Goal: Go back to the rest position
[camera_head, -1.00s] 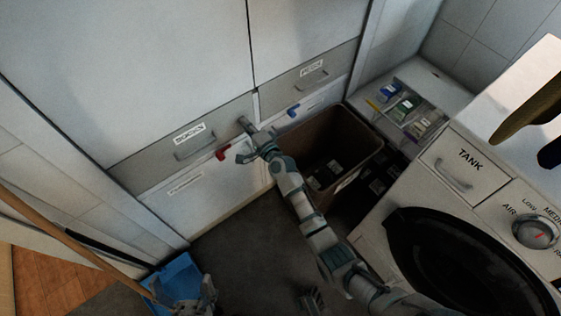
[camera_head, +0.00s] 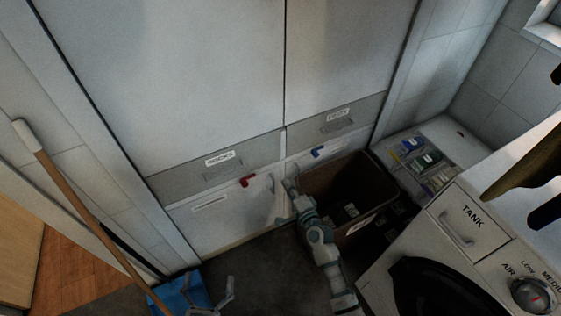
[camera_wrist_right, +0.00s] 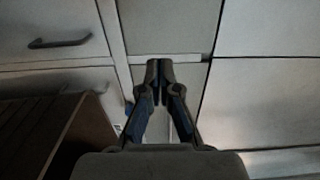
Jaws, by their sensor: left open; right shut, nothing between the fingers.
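My right gripper (camera_head: 289,187) is in front of the lower white cabinet panel, beside the brown bin's left edge. My left gripper (camera_head: 222,293) is at the bottom of the head view, fingers spread and empty, beside the blue dustpan-like object (camera_head: 178,294). Its arm is mostly out of view.
The brown bin (camera_head: 318,187) stands close to the right of my right arm. The washing machine (camera_head: 480,215) fills the lower right. A blue handle (camera_head: 318,153) is on the cabinet above the bin. A wooden pole (camera_head: 85,220) leans at the left. Dark floor lies between the arms.

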